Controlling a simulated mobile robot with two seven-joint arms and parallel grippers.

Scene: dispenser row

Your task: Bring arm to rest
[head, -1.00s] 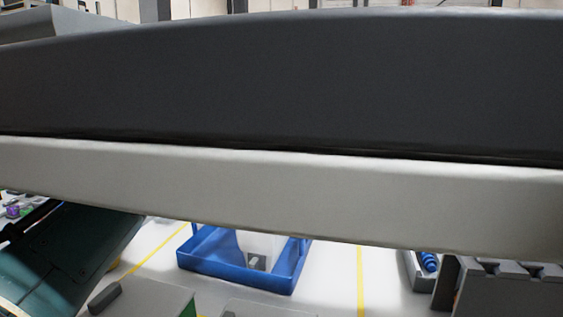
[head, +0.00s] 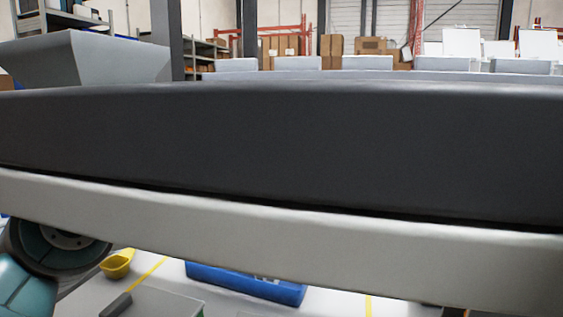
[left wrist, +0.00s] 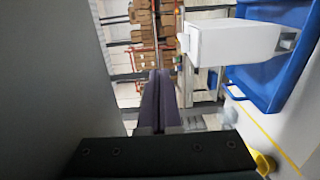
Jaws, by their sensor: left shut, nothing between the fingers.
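My left gripper (left wrist: 160,105) shows in the left wrist view as two dark fingers pressed together with nothing between them. It is clear of the objects around it. In the head view only a teal joint of my left arm shows at the lower left, partly behind a wide band, and the left gripper is hidden. My right arm and right gripper are in neither view.
A wide dark and pale band (head: 300,140) crosses the head view up close. A grey hopper (head: 85,60) is at upper left. Below are a blue tray (head: 245,282) and a yellow scoop (head: 117,264). A white container (left wrist: 232,43) shows in the wrist view.

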